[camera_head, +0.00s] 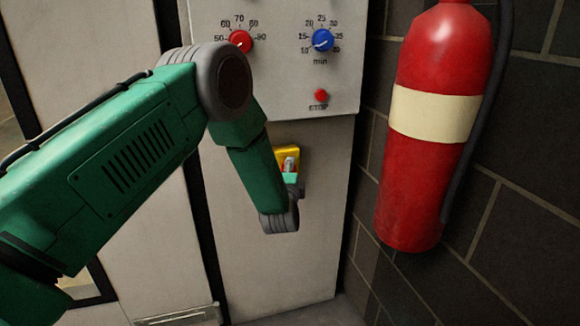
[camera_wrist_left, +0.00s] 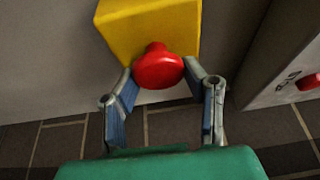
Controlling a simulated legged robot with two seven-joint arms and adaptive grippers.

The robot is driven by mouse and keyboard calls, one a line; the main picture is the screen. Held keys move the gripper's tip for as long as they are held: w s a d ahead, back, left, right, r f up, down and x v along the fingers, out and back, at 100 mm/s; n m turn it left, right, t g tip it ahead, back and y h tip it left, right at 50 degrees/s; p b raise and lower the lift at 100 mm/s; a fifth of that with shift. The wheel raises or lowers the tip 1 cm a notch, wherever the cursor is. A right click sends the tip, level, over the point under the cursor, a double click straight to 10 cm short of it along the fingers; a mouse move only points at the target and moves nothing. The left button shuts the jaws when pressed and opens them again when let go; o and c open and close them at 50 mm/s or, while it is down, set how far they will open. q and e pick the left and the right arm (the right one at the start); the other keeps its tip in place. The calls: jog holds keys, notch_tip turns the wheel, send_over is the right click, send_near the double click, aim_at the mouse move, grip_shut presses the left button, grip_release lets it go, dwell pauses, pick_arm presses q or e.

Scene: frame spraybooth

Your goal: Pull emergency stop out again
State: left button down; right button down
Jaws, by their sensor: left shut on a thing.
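The emergency stop is a red mushroom button (camera_wrist_left: 159,68) on a yellow box (camera_wrist_left: 150,25), in the left wrist view. My left gripper (camera_wrist_left: 160,73) has its two fingers on either side of the red head and is shut on it. In the head view the yellow box (camera_head: 284,153) shows on the front of the pale cabinet below the control panel. There my left gripper (camera_head: 290,166) is in front of it and hides the red button. I cannot tell how far out the button stands. My right gripper is not in view.
The control panel (camera_head: 280,75) has a red knob (camera_head: 240,41), a blue knob (camera_head: 322,40) and a small red stop button (camera_head: 321,95). A red fire extinguisher (camera_head: 420,180) hangs on the dark brick wall to the right.

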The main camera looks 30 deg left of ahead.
pick_arm(q)
jog(key=shift+s+a+f, duration=0.2)
jog(key=shift+s+f, duration=0.05)
jog(key=c, duration=0.9)
grip_release()
jog(key=shift+s, duration=0.1)
jog(key=shift+a+r, duration=0.1)
jog(key=v, duration=1.2)
